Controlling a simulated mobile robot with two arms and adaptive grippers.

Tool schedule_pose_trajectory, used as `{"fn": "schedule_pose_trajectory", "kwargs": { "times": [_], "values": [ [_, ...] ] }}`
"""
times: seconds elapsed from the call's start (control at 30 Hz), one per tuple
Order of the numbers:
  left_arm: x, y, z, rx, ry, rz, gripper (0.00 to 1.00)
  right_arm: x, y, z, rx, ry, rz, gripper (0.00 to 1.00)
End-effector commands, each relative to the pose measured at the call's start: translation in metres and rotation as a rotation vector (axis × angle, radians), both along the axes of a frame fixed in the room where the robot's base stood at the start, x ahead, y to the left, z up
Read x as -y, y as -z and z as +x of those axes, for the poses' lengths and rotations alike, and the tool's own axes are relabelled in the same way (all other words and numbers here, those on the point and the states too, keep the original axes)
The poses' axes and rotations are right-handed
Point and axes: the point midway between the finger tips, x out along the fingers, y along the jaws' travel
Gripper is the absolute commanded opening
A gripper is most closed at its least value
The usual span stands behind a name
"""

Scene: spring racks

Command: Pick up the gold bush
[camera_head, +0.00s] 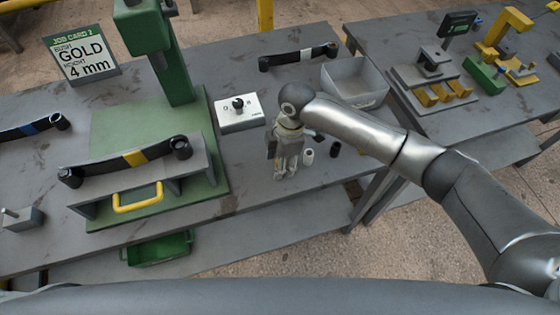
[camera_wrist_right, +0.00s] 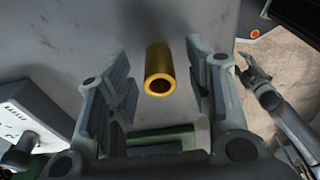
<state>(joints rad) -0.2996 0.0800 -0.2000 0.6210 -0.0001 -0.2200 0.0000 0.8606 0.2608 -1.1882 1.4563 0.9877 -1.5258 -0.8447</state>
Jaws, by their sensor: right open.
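The gold bush (camera_wrist_right: 159,62) is a short hollow gold tube in the right wrist view. Its open end faces the camera, and it sits between the two fingers of my right gripper (camera_wrist_right: 161,85), with a gap on each side. The right gripper (camera_head: 285,172) is open and low over the bench in the head view, where it hides the gold bush. A white bush (camera_head: 308,158) and two dark ones (camera_head: 335,149) stand just right of it. What looks like my left gripper (camera_wrist_right: 258,78) shows at the right of the wrist view; its jaw state is unclear.
A white switch box (camera_head: 238,113) with a black knob is left of my right gripper. A grey bin (camera_head: 354,86) is behind it. A green press (camera_head: 160,50) stands left with a spring assembly (camera_head: 125,161). The job card (camera_head: 82,56) reads gold, 4 mm.

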Motion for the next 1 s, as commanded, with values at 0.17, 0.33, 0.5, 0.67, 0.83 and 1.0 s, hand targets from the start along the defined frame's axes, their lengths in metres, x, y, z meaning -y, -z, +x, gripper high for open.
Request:
{"fn": "schedule_pose_trajectory", "kwargs": {
  "times": [0.17, 0.33, 0.5, 0.67, 0.83, 1.0],
  "values": [
    [0.0000, -0.0017, 0.0000, 0.000, 0.000, 0.000, 0.53, -0.0009, 0.0086, 0.0001, 0.002, -0.001, 0.000, 0.48],
    [0.0000, -0.0013, 0.0000, 0.000, 0.000, 0.000, 0.53, -0.0009, 0.0087, 0.0000, 0.002, -0.001, 0.000, 0.47],
    [0.0000, -0.0013, -0.0001, 0.000, 0.000, 0.000, 0.53, -0.0007, 0.0085, 0.0000, 0.002, 0.000, 0.000, 0.25],
    [0.0000, -0.0013, -0.0002, -0.001, 0.000, 0.000, 0.53, -0.0007, 0.0084, 0.0000, 0.002, 0.000, 0.000, 0.05],
    [0.0000, -0.0014, -0.0003, -0.001, 0.000, 0.000, 0.53, -0.0009, 0.0080, 0.0001, 0.002, 0.000, 0.000, 0.05],
    [0.0000, 0.0001, -0.0004, -0.001, 0.000, 0.000, 0.53, -0.0009, 0.0063, 0.0003, 0.002, 0.000, 0.000, 0.05]
  ]
}}
